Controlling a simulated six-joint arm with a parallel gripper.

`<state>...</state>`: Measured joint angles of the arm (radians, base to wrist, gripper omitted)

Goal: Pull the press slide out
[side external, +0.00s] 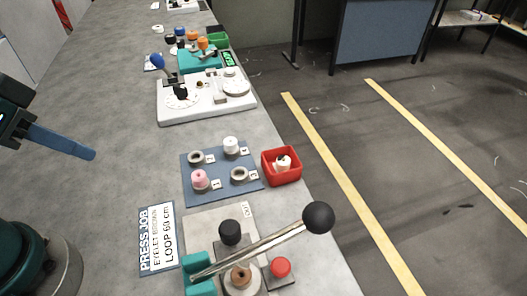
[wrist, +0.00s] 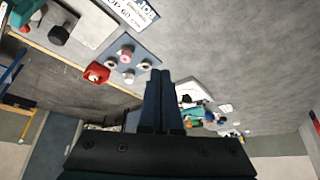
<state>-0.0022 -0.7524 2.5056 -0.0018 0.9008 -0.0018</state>
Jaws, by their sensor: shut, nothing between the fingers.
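The press (side external: 200,270) stands at the bottom of the side view, with a teal bracket and a long metal lever ending in a black ball (side external: 318,217). A black knob (side external: 230,232) sits on its pale base plate, near a small label (side external: 247,210); I cannot tell clearly which part is the slide. The press is partly cut off at the top left of the wrist view, where a black knob (wrist: 58,35) shows. My gripper (side external: 93,154) is shut and empty, above the bench at the left, well apart from the press. Its closed blue fingers (wrist: 161,72) also show in the wrist view.
A red button (side external: 280,267) sits beside the press, and a white job card (side external: 157,238) lies to its left. A blue mat (side external: 218,181) with several spools and rings, and a red bin (side external: 281,179), lie beyond. A white loom base (side external: 205,108) stands farther back.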

